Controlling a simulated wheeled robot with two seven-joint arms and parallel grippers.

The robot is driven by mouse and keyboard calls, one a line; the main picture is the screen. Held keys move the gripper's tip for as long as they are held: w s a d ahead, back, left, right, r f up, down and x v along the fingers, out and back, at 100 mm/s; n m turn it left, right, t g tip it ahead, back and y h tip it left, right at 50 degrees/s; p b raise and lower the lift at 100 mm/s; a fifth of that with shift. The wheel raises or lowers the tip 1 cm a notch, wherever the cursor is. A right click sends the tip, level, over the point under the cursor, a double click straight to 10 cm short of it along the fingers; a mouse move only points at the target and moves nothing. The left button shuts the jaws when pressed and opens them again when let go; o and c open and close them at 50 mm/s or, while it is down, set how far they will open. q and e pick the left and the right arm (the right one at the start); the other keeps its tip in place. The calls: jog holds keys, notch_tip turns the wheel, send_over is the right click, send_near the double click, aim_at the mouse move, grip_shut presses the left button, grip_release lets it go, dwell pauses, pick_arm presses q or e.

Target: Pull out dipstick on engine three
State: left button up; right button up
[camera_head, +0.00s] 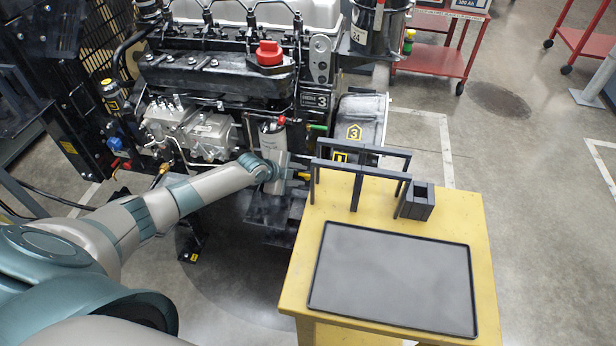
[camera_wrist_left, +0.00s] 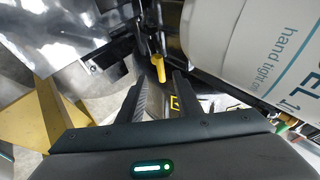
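Engine three (camera_head: 230,70) stands at the back, with "3" marks on its block and on the dark housing at its right. My left arm reaches to the engine's lower front, beside a white canister filter that shows large in the left wrist view (camera_wrist_left: 250,45). My left gripper (camera_wrist_left: 160,88) is open, its two dark fingers apart. A yellow handle (camera_wrist_left: 158,68), which looks like the dipstick's, is just ahead of the fingertips, between them in the picture. Whether it touches a finger I cannot tell. In the head view a small yellow piece (camera_head: 299,176) shows by the gripper. My right gripper is out of view.
A yellow table (camera_head: 480,290) stands in front, close right of the arm, with a black tray (camera_head: 312,290), a dark rack (camera_head: 357,190) and a small dark box (camera_head: 418,203). Red carts (camera_head: 435,60) stand behind. Floor on the right is clear.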

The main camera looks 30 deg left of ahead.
aim_at(307, 176)
pick_arm(q)
jog(key=shift+b+x, duration=0.6)
jog(key=shift+x, duration=2.45)
grip_shut()
